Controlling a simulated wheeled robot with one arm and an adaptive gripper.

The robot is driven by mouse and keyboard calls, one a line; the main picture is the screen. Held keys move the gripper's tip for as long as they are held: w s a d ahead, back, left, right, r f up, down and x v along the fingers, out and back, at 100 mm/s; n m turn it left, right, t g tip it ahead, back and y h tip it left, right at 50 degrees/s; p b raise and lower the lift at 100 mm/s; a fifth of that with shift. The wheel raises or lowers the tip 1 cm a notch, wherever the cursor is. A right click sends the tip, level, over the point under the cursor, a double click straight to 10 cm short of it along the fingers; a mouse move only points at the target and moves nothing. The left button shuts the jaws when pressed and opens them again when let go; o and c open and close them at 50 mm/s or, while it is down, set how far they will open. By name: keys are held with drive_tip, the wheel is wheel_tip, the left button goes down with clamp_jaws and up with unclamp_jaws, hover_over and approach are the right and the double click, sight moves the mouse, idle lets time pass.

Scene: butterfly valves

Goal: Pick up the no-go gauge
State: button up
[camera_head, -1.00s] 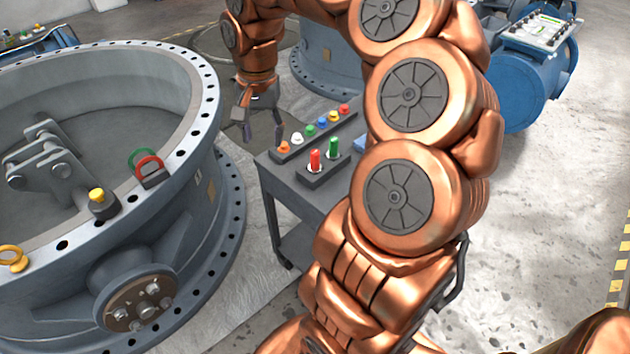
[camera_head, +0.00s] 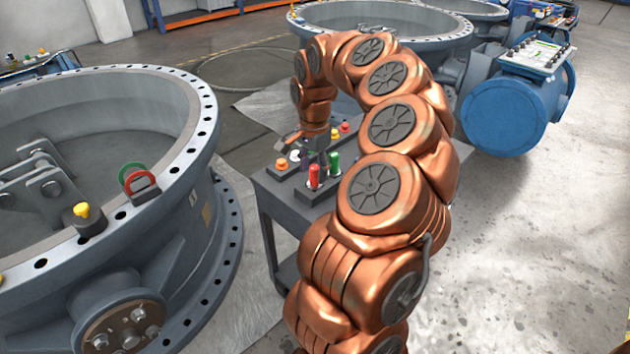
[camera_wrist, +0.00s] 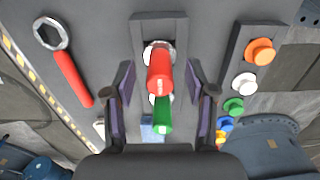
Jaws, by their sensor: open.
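A red-handled plug gauge (camera_head: 314,177), by its colour the no-go gauge, stands upright in a dark block (camera_head: 309,192) on the cart. A green-handled gauge (camera_head: 334,163) stands beside it in the same block. In the wrist view the red gauge (camera_wrist: 159,72) and green gauge (camera_wrist: 163,115) lie between the spread fingers of my gripper (camera_wrist: 161,80). The fingers are open, one on each side, with gaps to both handles. In the head view my gripper (camera_head: 312,155) is low over the cart, partly hidden behind the gauges and my arm.
A rack (camera_wrist: 243,75) of orange, white, green, blue and yellow knobs stands close to the right finger. A red-handled ring wrench (camera_wrist: 68,65) lies on the left. A large valve flange (camera_head: 200,150) stands left of the cart (camera_head: 268,190), carrying red and green rings (camera_head: 138,180).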

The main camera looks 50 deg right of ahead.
sight(313, 184)
drive_tip(key=shift+f, duration=1.25)
drive_tip(key=shift+c, duration=0.3)
clamp_jaws()
